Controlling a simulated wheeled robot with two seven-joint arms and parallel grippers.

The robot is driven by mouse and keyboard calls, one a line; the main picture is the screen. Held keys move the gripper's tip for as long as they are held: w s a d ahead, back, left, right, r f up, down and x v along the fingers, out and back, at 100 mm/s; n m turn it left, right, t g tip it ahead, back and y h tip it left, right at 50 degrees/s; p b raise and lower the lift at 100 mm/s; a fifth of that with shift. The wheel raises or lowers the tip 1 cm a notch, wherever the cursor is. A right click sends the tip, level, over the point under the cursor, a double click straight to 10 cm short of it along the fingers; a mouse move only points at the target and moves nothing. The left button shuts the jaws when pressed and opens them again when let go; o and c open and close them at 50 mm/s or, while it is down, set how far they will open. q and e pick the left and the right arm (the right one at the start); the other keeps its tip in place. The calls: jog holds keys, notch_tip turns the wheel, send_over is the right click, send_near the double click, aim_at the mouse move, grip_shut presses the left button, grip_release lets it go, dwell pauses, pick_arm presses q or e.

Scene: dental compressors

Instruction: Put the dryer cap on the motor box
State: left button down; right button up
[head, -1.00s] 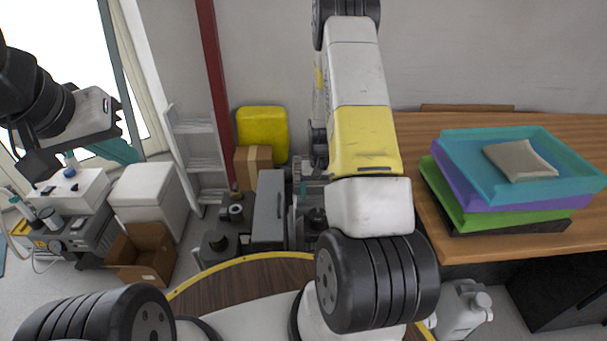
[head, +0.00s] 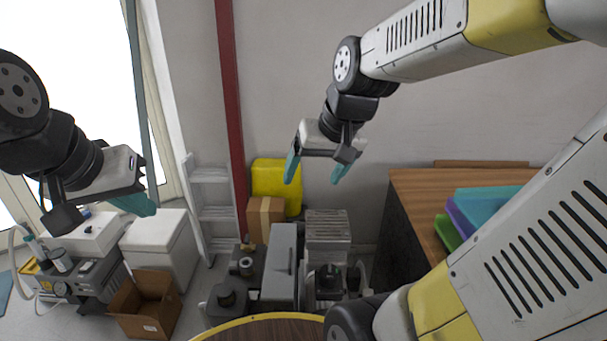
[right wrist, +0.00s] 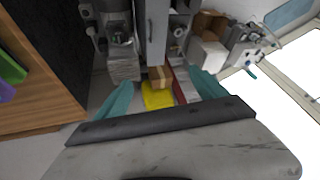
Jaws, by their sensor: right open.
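My right gripper (head: 314,176) is open and empty, its two teal fingers apart and pointing down, high in front of the wall. Below it stand a narrow grey box (head: 283,262) and a pale vented box (head: 327,227), likely the motor box, though I cannot tell which. Both also show in the right wrist view, the grey one (right wrist: 157,28) beside the vented one (right wrist: 124,66). Dark round-topped parts (head: 227,298) stand left of the grey box. I cannot tell which part is the dryer cap. My left gripper (head: 132,204) hangs at the left, seen side-on; its opening is unclear.
A yellow container (head: 277,185) and a cardboard box (head: 264,218) stand behind the machines, by a ladder (head: 213,214) and red post. A wooden table (head: 420,195) with stacked trays (head: 478,208) is at right. An open carton (head: 146,302) lies at lower left.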

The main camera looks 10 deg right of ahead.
jog(key=s+a+r+t, duration=0.1)
jog(key=s+r, duration=0.1)
jog(key=s, duration=0.5)
jog(key=shift+a+r+n, duration=0.25)
jog(key=shift+r+n, duration=0.1)
jog(key=shift+n, duration=0.05)
